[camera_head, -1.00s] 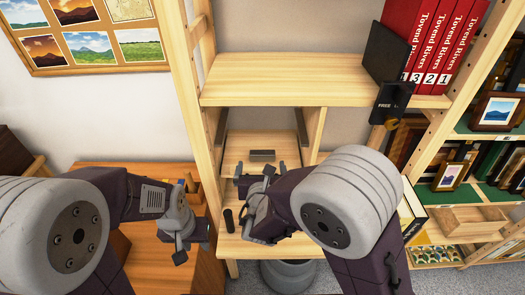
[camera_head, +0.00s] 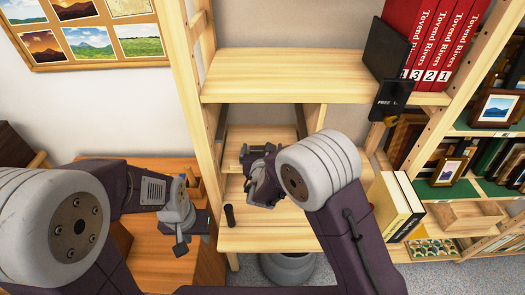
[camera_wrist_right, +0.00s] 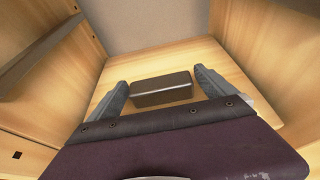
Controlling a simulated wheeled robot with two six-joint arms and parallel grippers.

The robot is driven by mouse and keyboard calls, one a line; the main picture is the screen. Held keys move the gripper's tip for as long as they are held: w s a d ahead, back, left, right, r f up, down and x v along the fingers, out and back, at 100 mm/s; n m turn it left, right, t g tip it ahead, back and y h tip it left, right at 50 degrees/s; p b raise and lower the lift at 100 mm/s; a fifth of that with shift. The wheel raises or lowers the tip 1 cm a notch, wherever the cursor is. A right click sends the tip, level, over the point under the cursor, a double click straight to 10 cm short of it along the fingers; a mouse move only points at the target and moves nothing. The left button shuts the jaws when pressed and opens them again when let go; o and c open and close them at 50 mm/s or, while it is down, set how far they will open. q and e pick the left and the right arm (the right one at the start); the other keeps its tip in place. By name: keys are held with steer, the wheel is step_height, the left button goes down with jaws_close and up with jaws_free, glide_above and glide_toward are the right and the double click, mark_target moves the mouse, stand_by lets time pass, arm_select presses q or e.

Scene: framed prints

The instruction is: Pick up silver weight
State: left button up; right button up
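The silver weight (camera_wrist_right: 162,86) is a dark metallic block lying on a wooden shelf board in the right wrist view. My right gripper (camera_wrist_right: 160,76) is open, with one finger on each side of the block and small gaps at its ends. In the head view my right gripper (camera_head: 257,160) reaches into the shelf compartment and hides most or all of the block. My left gripper (camera_head: 189,236) hangs over the brown desk at the left, away from the block. I cannot tell how far its fingers are apart.
A black cylinder (camera_head: 229,215) stands on the front left of the lower shelf (camera_head: 265,238). The compartment's wooden side walls rise on both sides of my right gripper. An upper shelf (camera_head: 285,75) holds red books (camera_head: 435,40). Pale books (camera_head: 397,205) stand at the right.

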steer(key=c, duration=1.5)
steer(key=shift+r, duration=0.25)
steer(key=r, duration=0.4)
steer(key=s+r, duration=0.1)
steer(key=r, duration=0.1)
steer(key=shift+r, duration=0.3)
steer(key=shift+s+b, duration=1.95)
steer(key=shift+s, duration=7.55)
